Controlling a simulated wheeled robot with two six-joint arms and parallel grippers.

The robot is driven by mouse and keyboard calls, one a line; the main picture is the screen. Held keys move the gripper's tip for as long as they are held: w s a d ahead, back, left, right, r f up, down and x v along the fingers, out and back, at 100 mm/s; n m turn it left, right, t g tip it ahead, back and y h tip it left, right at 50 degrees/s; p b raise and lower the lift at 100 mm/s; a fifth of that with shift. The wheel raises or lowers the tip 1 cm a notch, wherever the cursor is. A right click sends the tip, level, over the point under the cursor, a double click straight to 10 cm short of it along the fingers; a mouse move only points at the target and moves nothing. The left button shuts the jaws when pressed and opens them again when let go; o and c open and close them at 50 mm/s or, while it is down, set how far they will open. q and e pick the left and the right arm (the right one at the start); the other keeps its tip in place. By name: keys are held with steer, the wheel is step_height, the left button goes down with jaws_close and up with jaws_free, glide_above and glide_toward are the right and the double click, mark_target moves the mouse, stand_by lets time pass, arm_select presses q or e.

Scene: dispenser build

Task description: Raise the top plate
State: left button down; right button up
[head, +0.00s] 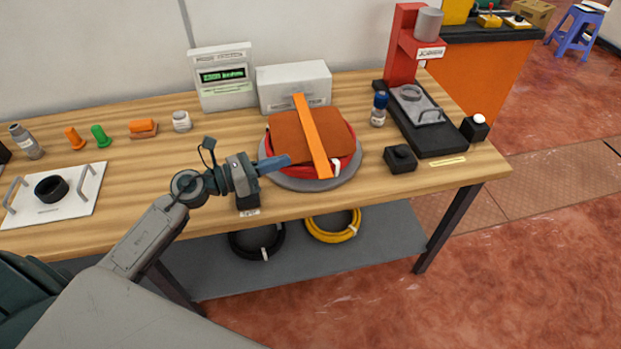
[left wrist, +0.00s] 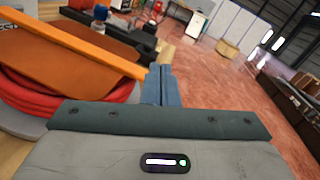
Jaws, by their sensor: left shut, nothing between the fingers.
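A brown square plate (head: 300,137) lies on a red round body (head: 350,155), with an orange bar (head: 311,135) across its top. These rest on a grey round disc (head: 345,178). In the left wrist view the brown plate (left wrist: 60,62), orange bar (left wrist: 85,45) and red body (left wrist: 30,95) are at the left. My left gripper (head: 288,160) is shut and empty, its blue fingers at the left side of the red body. The fingers (left wrist: 158,85) also show shut in the left wrist view, by the bar's near end. My right gripper is not in view.
A white plate (head: 85,195) with handles and a black ring (head: 51,188) lies at the left. A scale display (head: 222,75) and white box (head: 293,86) stand behind. A red press (head: 402,50), a blue-capped bottle (head: 378,112) and a black block (head: 400,159) are at the right.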

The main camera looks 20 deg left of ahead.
arm_select(q)
steer(key=f+m+g, duration=0.1)
steer(key=m, duration=0.1)
steer(key=a+f+m+g, duration=0.1)
steer(key=f+m+g, duration=0.1)
steer(key=s+f+m+g+y, duration=0.1)
steer(key=g, duration=0.1)
steer(key=shift+a+f+m, duration=0.3)
steer(key=shift+a+m, duration=0.1)
steer(key=shift+w+d, duration=0.1)
steer(key=p+x, duration=0.3)
steer(key=x, duration=0.5)
steer(key=shift+w+d, duration=0.15)
steer(key=shift+d, duration=0.05)
steer(key=shift+w+d+f, duration=0.3)
steer(key=shift+w+d, duration=0.1)
steer(key=shift+d, duration=0.1)
steer(key=shift+r+p, duration=0.1)
steer(key=shift+p, duration=0.2)
